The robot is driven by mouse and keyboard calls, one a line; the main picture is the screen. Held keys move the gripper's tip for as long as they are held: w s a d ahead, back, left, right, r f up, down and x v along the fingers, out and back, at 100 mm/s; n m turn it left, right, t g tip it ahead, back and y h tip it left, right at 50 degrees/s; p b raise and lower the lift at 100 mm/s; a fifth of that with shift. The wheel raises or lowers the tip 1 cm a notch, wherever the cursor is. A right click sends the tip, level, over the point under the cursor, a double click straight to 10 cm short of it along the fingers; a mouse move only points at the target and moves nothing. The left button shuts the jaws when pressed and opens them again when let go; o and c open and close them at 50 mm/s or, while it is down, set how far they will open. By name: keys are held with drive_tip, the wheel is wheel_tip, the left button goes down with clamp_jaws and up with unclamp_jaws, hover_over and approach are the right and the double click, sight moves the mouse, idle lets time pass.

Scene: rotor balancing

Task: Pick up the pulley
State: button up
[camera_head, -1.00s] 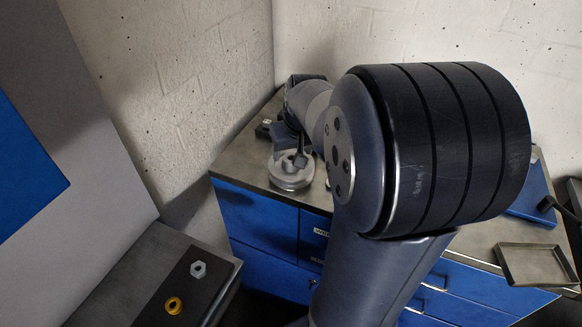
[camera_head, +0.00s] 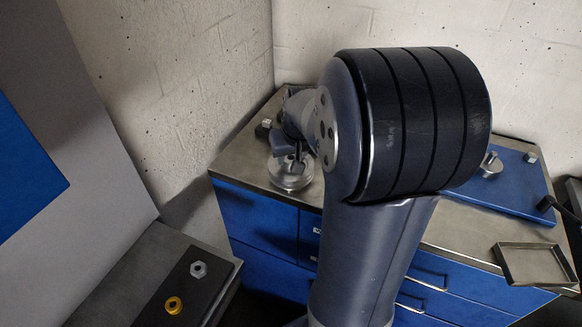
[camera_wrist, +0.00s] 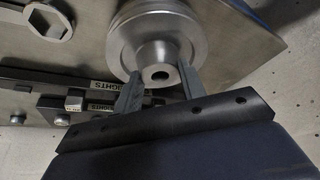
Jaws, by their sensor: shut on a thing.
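The pulley (camera_head: 291,178) is a silver round piece with a rim and a narrower hub, at the left back of the bench top. My gripper (camera_head: 290,152) is above it, pointing down, partly hidden by my arm. In the wrist view the pulley (camera_wrist: 150,30) faces me, with its bored hub between the two fingers. My gripper (camera_wrist: 159,80) is shut on the hub, one finger on each side. I cannot tell whether the pulley rests on the bench or is just clear of it.
Labelled weight racks (camera_wrist: 85,92) lie beside the pulley. A blue plate (camera_head: 513,188) with silver parts and an open tray (camera_head: 536,264) are at the bench's right. A side table holds a grey nut (camera_head: 198,269) and a brass one (camera_head: 174,305). A wall stands close behind.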

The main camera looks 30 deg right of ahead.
clamp_jaws()
drive_tip(key=shift+w+r, duration=0.1)
